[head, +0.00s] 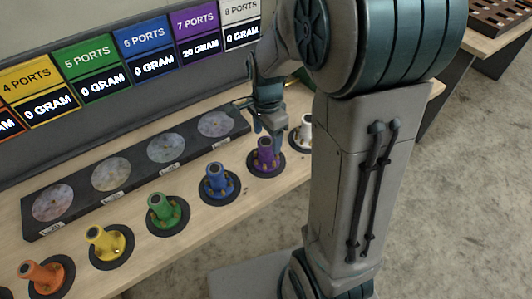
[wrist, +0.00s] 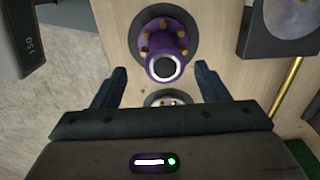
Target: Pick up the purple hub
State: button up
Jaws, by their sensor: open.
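The purple hub (head: 265,155) stands upright on a dark round pad (head: 283,168) on the wooden table, between the blue hub and the white hub. It has a hollow tube top and small brass ports around its base. It also shows in the wrist view (wrist: 164,66), ahead of the fingers. My gripper (head: 268,125) is above and close to the purple hub in the head view. In the wrist view my gripper (wrist: 160,88) is open and empty, its two dark fingers spread apart. The purple hub lies between their lines, and I cannot tell the exact height gap.
A blue hub (head: 218,182), green hub (head: 164,212), yellow hub (head: 104,242) and orange hub (head: 45,277) stand in a row. A white hub (head: 305,130) is right of the purple one. A dark tray (head: 76,191) with round discs lies behind. A screen (head: 137,62) stands at the back.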

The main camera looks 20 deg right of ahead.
aim_at(266, 150)
jog(key=shift+w+f, duration=0.15)
jog(key=shift+f, duration=1.6)
jog(key=shift+w+f, duration=0.15)
jog(key=shift+f, duration=1.6)
jog(key=c, duration=1.4)
grip_shut()
jog(key=shift+r, duration=0.1)
